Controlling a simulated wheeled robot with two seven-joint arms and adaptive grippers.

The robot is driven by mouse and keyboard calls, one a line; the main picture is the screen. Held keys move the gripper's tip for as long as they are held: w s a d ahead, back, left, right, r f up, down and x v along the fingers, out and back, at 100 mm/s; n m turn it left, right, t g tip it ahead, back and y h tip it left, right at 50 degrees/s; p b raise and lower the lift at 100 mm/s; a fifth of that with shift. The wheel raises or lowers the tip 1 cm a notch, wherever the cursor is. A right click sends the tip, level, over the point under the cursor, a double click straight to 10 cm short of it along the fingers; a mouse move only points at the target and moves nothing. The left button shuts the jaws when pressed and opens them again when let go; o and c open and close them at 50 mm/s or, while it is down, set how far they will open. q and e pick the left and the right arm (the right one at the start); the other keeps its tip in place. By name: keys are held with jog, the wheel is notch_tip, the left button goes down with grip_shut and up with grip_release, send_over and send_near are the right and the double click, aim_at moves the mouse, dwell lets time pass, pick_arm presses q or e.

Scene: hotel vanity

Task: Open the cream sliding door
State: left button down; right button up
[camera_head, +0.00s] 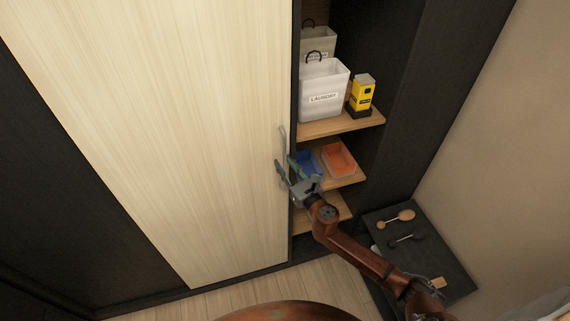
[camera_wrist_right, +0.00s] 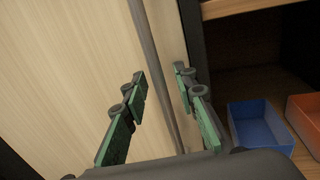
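The cream sliding door (camera_head: 170,130) covers the left and middle of the cabinet in the head view. Its right edge stands beside open shelves. A thin grey vertical handle (camera_head: 283,145) is near that edge; it also shows in the right wrist view (camera_wrist_right: 152,60). My right gripper (camera_head: 283,170) is at the handle's lower part. In the right wrist view its green-padded fingers (camera_wrist_right: 160,88) are spread, with the handle running between them and a gap on the left side. My left gripper is not in view.
Shelves right of the door hold a white laundry bin (camera_head: 323,92), a yellow box (camera_head: 362,90), a blue bin (camera_head: 306,163) and an orange bin (camera_head: 339,158). A low dark table (camera_head: 440,262) with brushes stands at the lower right, beneath my right arm.

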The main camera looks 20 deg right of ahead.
jog(key=shift+w+a, duration=0.1)
jog(key=shift+w, duration=0.1)
jog(key=shift+c, duration=0.2)
grip_shut()
dwell(0.4)
